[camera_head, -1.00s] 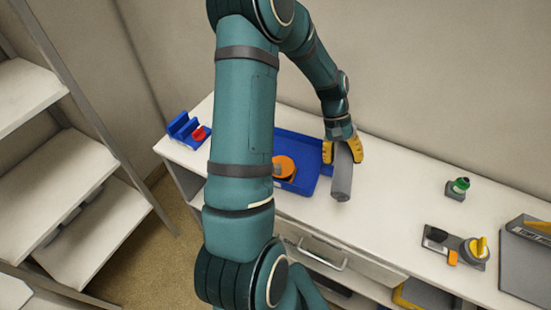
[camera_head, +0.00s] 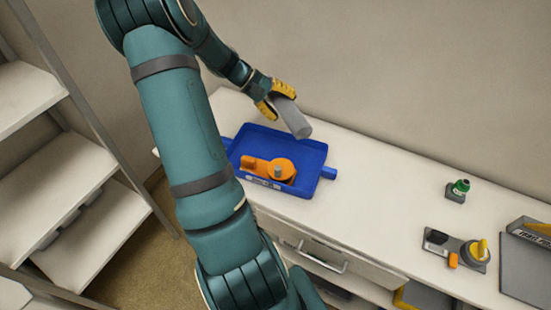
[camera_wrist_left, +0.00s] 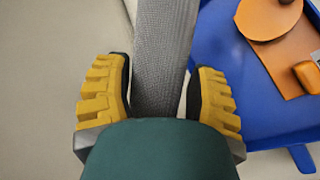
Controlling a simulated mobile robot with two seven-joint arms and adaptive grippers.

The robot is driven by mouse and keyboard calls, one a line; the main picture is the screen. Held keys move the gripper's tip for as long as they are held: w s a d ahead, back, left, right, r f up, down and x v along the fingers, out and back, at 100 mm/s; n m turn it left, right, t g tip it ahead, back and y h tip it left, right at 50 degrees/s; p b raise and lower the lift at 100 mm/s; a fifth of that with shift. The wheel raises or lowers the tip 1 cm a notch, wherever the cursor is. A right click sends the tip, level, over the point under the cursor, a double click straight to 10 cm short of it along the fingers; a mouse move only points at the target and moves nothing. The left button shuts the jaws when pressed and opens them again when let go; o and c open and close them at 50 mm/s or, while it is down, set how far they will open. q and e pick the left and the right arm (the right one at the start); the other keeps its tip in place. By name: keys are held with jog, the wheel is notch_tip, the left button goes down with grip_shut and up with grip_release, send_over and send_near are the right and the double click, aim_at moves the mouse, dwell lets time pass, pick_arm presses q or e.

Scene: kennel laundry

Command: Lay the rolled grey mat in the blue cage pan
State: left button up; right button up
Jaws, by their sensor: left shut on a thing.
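The rolled grey mat (camera_head: 291,119) is held in my left gripper (camera_head: 272,102), above the back edge of the blue cage pan (camera_head: 308,157). In the left wrist view the yellow fingers of my left gripper (camera_wrist_left: 158,98) are closed on both sides of the mat (camera_wrist_left: 161,60). The pan (camera_wrist_left: 221,60) shows at the right of that view, beside the mat. An orange piece with a round disc (camera_head: 275,170) lies in the front part of the pan. The back part of the pan is bare. My right gripper is not in view.
A green-topped item (camera_head: 460,187) stands on the counter (camera_head: 385,185) to the right. The counter between pan and these is clear. White shelves (camera_head: 75,170) stand at the left.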

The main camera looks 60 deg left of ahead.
pick_arm(q)
notch_tip(320, 180, down, 10)
jog(key=b, duration=0.1)
jog(key=shift+b, duration=0.3)
jog(key=shift+r, duration=0.1)
jog(key=shift+a+f, duration=0.1)
jog(key=shift+f, duration=0.4)
jog(key=shift+f+b, duration=0.1)
jog(key=shift+b, duration=0.2)
jog(key=o, duration=1.3)
jog(key=shift+c, duration=0.2)
